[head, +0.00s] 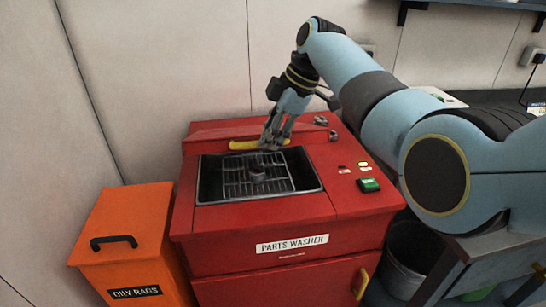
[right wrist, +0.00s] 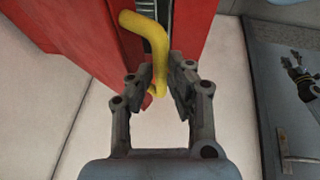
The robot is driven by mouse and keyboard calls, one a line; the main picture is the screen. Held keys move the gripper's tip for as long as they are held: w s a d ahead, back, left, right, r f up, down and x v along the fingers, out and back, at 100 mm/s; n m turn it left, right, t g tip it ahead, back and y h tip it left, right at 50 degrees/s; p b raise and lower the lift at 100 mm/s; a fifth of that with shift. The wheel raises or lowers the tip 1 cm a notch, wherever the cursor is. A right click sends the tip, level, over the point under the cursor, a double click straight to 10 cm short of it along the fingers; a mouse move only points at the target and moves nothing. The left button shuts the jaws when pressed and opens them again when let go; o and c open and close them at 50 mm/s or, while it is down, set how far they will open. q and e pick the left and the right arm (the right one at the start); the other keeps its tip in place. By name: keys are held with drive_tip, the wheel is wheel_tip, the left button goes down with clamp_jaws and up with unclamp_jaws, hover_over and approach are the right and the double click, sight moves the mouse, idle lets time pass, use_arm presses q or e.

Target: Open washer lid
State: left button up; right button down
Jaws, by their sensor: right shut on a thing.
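The red parts washer (head: 262,224) stands at the center of the head view. Its lid (head: 215,133) is raised at the back, and the basin (head: 208,180) below is uncovered. A yellow handle (head: 243,145) shows along the lid. My right gripper (head: 271,142) is at the right end of this handle. In the right wrist view my right gripper (right wrist: 164,76) is shut on the yellow handle (right wrist: 157,46), which passes between its fingers beside a red panel.
A dark round part (head: 257,172) sits on the basin's wire grate. An orange oily-rags bin (head: 128,240) stands to the left of the washer. A green switch (head: 369,185) is on the washer's right top. A grey bucket (head: 405,262) stands at the right.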

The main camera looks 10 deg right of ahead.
drive_tip(key=w+r, duration=0.2)
drive_tip(key=w+r+b, duration=0.1)
drive_tip(key=w+r, duration=0.1)
drive_tip(key=r, duration=0.1)
drive_tip(key=shift+w+d+r, duration=0.15)
drive_tip(key=shift+r, duration=0.15)
drive_tip(key=c, duration=1.7)
unclamp_jaws()
drive_tip(key=o, duration=0.4)
drive_tip(key=shift+w+f, duration=0.3)
drive_tip(key=shift+w, duration=0.25)
drive_tip(key=shift+s+r, duration=0.15)
drive_tip(key=v, duration=1.1)
drive_tip(key=shift+r, duration=0.35)
